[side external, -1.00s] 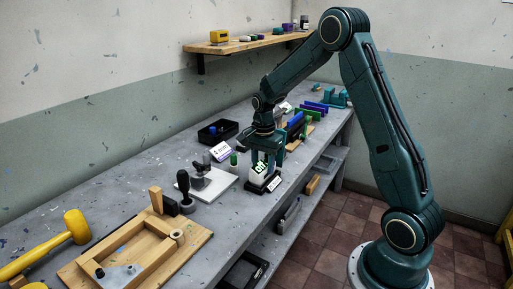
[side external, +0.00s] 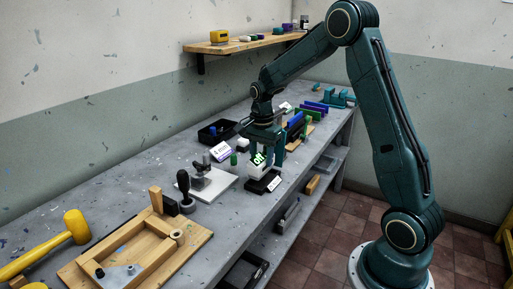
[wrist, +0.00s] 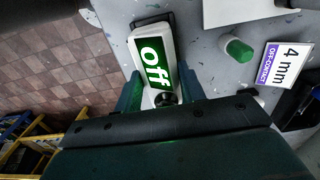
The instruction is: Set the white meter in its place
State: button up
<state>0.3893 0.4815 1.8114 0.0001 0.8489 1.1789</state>
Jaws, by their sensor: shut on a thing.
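The white meter (side external: 258,164) has a lit green display reading "off" and a black knob at its near end in the wrist view (wrist: 141,58). My gripper (side external: 267,150) is shut on the meter, with one finger on each side of its knob end in the wrist view (wrist: 161,92). A black base with a white label (side external: 263,184) is just below the meter in the side view. Whether the meter still touches this base cannot be told.
A white plate with a microscope-like stand (side external: 207,184) is left of the meter. A black bin (side external: 217,132) stands behind. The bench's front edge is close.

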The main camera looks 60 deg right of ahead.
jog(key=s+a+r, duration=0.1)
jog(key=a, duration=1.4)
jog(key=shift+a+r, duration=0.2)
jog(key=shift+a, duration=0.15)
jog(key=shift+f, duration=0.15)
jog(key=shift+f, duration=2.15)
jog(key=shift+f, duration=0.7)
jog(key=o, duration=1.1)
jog(key=shift+c, duration=0.2)
jog(key=shift+r, duration=0.1)
notch_tip(320, 180, up, 14)
